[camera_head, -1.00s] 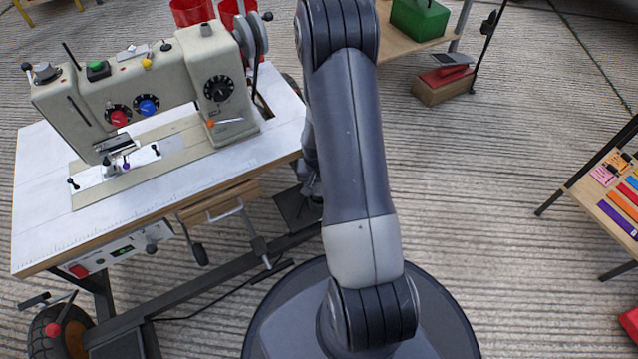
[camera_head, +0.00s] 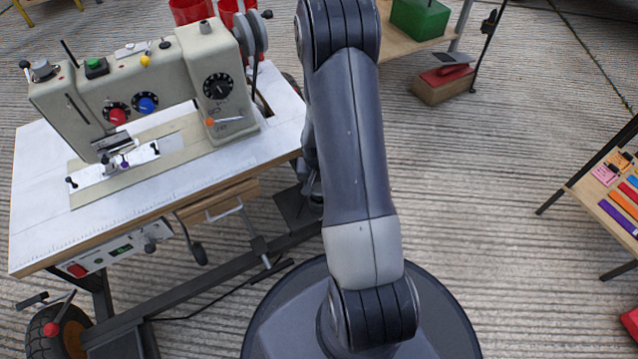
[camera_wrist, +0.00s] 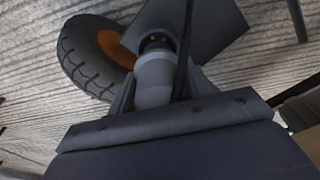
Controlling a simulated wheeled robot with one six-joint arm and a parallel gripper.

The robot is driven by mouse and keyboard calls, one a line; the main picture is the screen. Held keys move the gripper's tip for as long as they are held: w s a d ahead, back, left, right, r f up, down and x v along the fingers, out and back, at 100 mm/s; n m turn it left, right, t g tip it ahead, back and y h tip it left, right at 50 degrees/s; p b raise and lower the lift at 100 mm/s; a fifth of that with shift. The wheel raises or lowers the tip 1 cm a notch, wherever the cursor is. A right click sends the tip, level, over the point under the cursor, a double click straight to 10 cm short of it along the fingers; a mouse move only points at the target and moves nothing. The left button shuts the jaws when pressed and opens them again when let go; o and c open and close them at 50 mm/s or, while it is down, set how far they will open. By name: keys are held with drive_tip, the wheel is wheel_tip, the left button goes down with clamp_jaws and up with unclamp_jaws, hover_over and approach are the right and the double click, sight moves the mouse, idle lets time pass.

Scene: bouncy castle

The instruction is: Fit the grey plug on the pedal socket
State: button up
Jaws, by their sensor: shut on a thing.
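In the wrist view, my gripper (camera_wrist: 157,92) is shut on the grey plug (camera_wrist: 153,82), a pale grey cylinder between the two dark fingers. The plug points toward a dark grey plate (camera_wrist: 215,25). Just beyond the plug is a round, dark socket opening (camera_wrist: 158,42) with small yellowish spots inside. I cannot tell whether plug and socket touch. A black cable (camera_wrist: 185,50) runs across the plate beside the plug. In the head view my arm hides most of the gripper and the plug; a dark pedal plate (camera_head: 293,207) shows under the table.
The sewing machine (camera_head: 150,90) stands on a white table (camera_head: 45,215) at left, with a dark frame bar (camera_head: 210,290) low beneath it. A black tyre (camera_wrist: 82,58) with an orange hub is near the plate. Ribbed floor at right (camera_head: 480,160) is clear.

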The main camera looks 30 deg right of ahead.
drive_tip(key=shift+f+b, duration=1.55)
drive_tip(key=shift+f, duration=0.15)
idle(1.1)
drive_tip(key=shift+r, duration=0.1)
drive_tip(key=shift+r+p, duration=1.2)
drive_tip(key=shift+r, duration=0.35)
idle(0.5)
drive_tip(key=shift+f+b, duration=1.25)
idle(1.0)
drive_tip(key=shift+f+b, duration=0.3)
drive_tip(key=shift+f, duration=0.05)
idle(0.5)
